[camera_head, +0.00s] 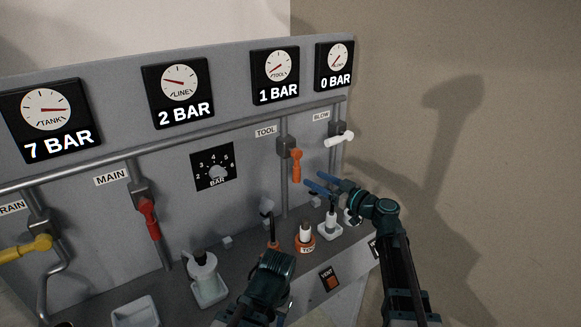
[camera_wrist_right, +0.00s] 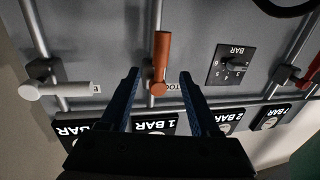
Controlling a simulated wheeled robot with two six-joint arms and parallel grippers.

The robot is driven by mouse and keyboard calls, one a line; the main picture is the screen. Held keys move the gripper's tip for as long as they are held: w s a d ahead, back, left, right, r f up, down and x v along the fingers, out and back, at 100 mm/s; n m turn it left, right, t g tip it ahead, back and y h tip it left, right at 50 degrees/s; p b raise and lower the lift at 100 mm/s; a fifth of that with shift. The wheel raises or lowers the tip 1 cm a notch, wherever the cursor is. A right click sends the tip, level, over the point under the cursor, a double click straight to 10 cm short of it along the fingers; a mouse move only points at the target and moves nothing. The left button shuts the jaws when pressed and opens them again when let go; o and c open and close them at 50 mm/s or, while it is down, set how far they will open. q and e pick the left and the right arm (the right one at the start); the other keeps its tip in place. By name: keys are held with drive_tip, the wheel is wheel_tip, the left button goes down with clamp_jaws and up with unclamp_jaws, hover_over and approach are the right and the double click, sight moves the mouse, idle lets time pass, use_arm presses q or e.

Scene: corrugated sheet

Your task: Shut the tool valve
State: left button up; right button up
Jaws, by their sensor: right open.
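The tool valve has an orange handle (camera_head: 297,166) that hangs down along its vertical pipe, under the TOOL label (camera_head: 265,131). The tool gauge (camera_head: 276,73) reads 1 BAR. My right gripper (camera_head: 322,184) is open, its blue fingers just right of and below the handle in the head view. In the right wrist view, the orange handle (camera_wrist_right: 162,58) shows between and beyond the two spread fingertips, with nothing gripped. My left gripper (camera_head: 268,275) is low in the middle of the head view; its fingers cannot be made out.
The white blow handle (camera_head: 339,138) sticks out sideways close to the right gripper. A red main handle (camera_head: 149,217) and a yellow handle (camera_head: 27,247) are farther left.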

sight(297, 168)
drive_tip(key=x, duration=1.2)
clamp_jaws()
idle(1.1)
